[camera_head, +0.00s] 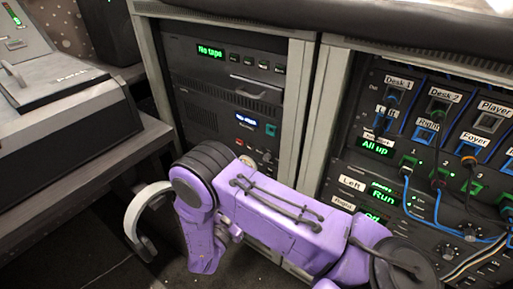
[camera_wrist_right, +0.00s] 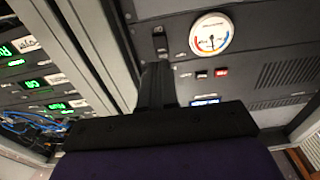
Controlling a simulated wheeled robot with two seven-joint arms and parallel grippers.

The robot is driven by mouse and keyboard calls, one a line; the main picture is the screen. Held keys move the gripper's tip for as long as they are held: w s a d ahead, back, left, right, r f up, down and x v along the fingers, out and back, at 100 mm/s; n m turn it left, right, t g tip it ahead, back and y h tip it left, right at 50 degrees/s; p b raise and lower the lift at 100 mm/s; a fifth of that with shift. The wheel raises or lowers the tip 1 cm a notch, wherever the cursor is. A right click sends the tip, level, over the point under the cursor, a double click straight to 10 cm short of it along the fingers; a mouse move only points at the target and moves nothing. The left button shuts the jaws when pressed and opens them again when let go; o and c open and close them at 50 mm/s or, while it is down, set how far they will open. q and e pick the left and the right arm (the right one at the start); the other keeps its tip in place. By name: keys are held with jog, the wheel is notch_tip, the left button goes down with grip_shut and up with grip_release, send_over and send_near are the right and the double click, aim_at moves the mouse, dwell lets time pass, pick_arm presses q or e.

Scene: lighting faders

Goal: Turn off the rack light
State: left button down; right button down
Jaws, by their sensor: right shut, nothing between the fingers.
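In the right wrist view my right gripper (camera_wrist_right: 157,85) is shut and empty, its dark fingers pointing at a black panel. A small dark switch (camera_wrist_right: 160,42) is on this panel just beyond the fingertips. I cannot tell whether they touch it, which way it is set, or what its label says. A round white gauge (camera_wrist_right: 211,34) is beside the switch. In the head view my purple right arm reaches across the middle rack (camera_head: 220,75) and hides the gripper and the switch. No lit rack light can be made out for certain. My left gripper is not in view.
A small red indicator (camera_wrist_right: 221,72) and a blue display (camera_wrist_right: 205,101) are near the gauge. The right rack (camera_head: 375,160) holds green displays and loose blue cables. Headphones (camera_head: 137,222) hang beside the desk (camera_head: 80,165) at left. A pale post (camera_head: 298,105) separates the racks.

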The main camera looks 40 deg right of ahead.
jog(key=v, duration=0.4)
jog(key=shift+s+a, duration=0.1)
jog(key=shift+a, duration=0.15)
jog(key=s+d+f+n+t+y, duration=0.1)
jog(key=s+f+n+t+y, duration=0.3)
jog(key=f+n+y, duration=0.6)
jog(key=s+d+f+g+y, duration=0.1)
jog(key=s+f+g+y, duration=0.15)
jog(key=s, duration=0.55)
jog(key=s+f+g+y, duration=0.2)
jog(key=s+y, duration=0.1)
jog(key=s, duration=0.6)
notch_tip(320, 180, up, 24)
jog(key=m+p, duration=0.1)
jog(key=p, duration=2.3)
jog(key=shift+d+p, duration=0.4)
